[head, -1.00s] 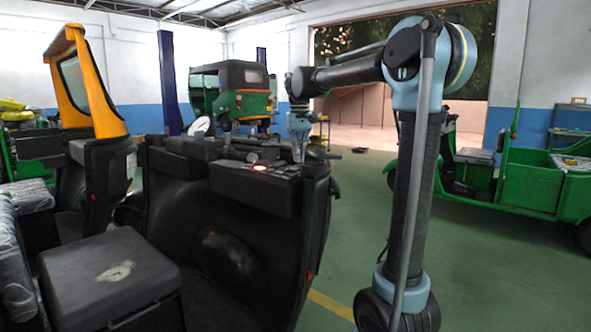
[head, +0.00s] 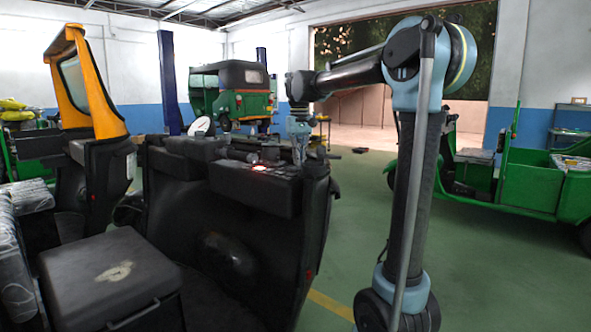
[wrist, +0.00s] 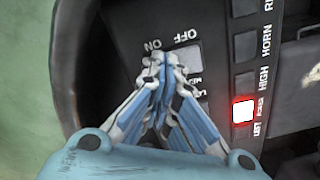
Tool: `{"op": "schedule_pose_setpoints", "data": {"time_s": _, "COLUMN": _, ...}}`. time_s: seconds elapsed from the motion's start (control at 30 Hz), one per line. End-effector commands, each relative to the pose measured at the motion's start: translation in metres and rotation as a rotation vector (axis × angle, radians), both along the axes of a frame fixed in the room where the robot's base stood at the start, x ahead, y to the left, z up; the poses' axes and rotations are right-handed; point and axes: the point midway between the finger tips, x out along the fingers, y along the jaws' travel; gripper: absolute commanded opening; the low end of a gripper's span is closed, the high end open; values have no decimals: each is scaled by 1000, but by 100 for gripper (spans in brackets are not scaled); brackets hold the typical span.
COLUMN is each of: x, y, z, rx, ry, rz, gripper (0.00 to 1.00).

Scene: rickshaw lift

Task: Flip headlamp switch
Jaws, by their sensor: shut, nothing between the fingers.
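The dashboard panel (wrist: 218,25) fills the middle of the wrist view, its lettering upside down or sideways. A pale grey switch (wrist: 190,58) sits there beside the words ON and OFF; a further label near it is partly hidden, so I cannot read whether it names the headlamp. My gripper (wrist: 162,68) is shut and empty, its tips at the switch's left edge in the picture. I cannot tell whether they touch it. In the head view my gripper (head: 299,160) points down over the right end of the black dashboard (head: 255,188).
A column of small indicators labelled HORN and HIGH runs beside the switch; one indicator (wrist: 242,110) glows red. The handlebar (head: 235,155) lies left of my gripper. A green vehicle (head: 530,180) stands at right, with open floor (head: 370,220) between.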

Motion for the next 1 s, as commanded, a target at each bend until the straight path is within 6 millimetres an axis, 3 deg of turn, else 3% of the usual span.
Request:
{"op": "schedule_pose_setpoints", "data": {"time_s": 0.27, "x": 0, "y": 0, "z": 1, "rx": 0, "ry": 0, "rz": 0, "gripper": 0}}
{"op": "schedule_pose_setpoints", "data": {"time_s": 1.0, "x": 0, "y": 0, "z": 49, "rx": 0, "ry": 0, "rz": 0, "gripper": 0}}
